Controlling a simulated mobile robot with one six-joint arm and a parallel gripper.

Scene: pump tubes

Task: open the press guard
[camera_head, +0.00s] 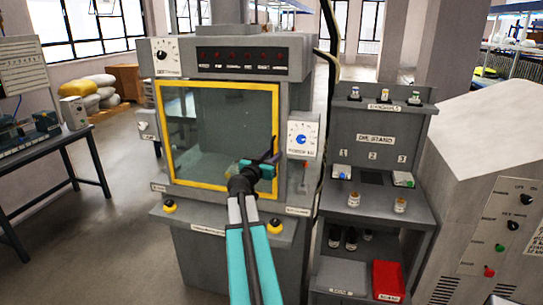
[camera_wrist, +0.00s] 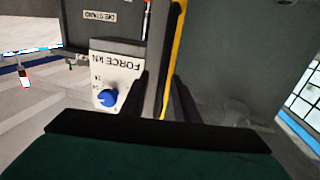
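The press guard is a clear panel in a yellow frame (camera_head: 218,88) on the front of the grey press (camera_head: 235,215). It looks shut, flush over the opening. My gripper (camera_head: 272,160) is at the guard's right edge, beside the force dial. In the wrist view, my gripper (camera_wrist: 163,95) has its two dark fingers apart. The guard's yellow edge (camera_wrist: 174,45) runs down between them. I cannot tell whether the fingers touch it.
The force dial box (camera_head: 302,139) sits close right of my gripper; it also shows in the wrist view (camera_wrist: 117,75). A die stand (camera_head: 370,135) and a sloped control cabinet (camera_head: 490,170) stand further right. A workbench (camera_head: 40,150) is at left. Floor left of the press is clear.

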